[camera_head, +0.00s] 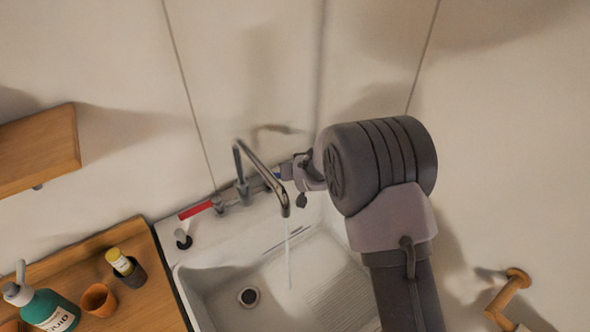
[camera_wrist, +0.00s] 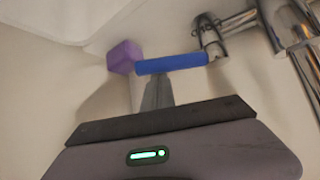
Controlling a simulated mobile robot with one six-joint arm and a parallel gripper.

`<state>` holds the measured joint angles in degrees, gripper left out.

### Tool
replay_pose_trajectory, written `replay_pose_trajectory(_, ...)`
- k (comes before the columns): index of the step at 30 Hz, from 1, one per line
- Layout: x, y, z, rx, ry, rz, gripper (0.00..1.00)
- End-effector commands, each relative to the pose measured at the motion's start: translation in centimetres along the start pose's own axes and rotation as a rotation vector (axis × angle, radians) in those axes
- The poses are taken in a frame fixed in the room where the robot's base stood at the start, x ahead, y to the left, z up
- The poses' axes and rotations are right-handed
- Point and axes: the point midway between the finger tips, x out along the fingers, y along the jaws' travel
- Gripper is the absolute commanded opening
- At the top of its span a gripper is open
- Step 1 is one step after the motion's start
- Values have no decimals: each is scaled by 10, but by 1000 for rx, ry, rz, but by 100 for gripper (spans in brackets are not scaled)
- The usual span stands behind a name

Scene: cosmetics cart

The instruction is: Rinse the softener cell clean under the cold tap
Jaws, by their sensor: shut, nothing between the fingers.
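The cold tap's blue lever (camera_wrist: 172,63) runs crosswise just beyond my gripper (camera_wrist: 158,82) in the wrist view. My fingers are shut and empty, with their tips at or close against the lever; I cannot tell if they touch. In the head view my gripper (camera_head: 288,172) is behind the spout, at the blue end of the tap. A thin stream of water (camera_head: 289,262) falls from the curved spout (camera_head: 284,205) into the white sink (camera_head: 205,283). I cannot identify the softener cell for certain in either view.
A purple block (camera_wrist: 123,57) sits beside the lever's free end. The red lever (camera_head: 195,210) is on the tap's left. On the wooden counter (camera_head: 150,298) stand a green pump bottle (camera_head: 48,310), an orange cup (camera_head: 99,299) and a dark cup (camera_head: 132,276) holding a yellow-labelled item (camera_head: 119,261).

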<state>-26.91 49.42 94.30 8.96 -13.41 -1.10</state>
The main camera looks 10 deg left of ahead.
Motion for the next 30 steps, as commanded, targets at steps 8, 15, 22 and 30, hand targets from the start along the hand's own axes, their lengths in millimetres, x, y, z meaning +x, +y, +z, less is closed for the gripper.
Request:
replay_pose_trajectory(8,-8,0,-1,0,-2,0,0)
replay_pose_trajectory(15,-65,0,-3,0,0,0,0)
replay_pose_trajectory(22,-132,0,-3,1,0,0,0)
replay_pose_trajectory(30,-172,0,-1,0,-1,0,0)
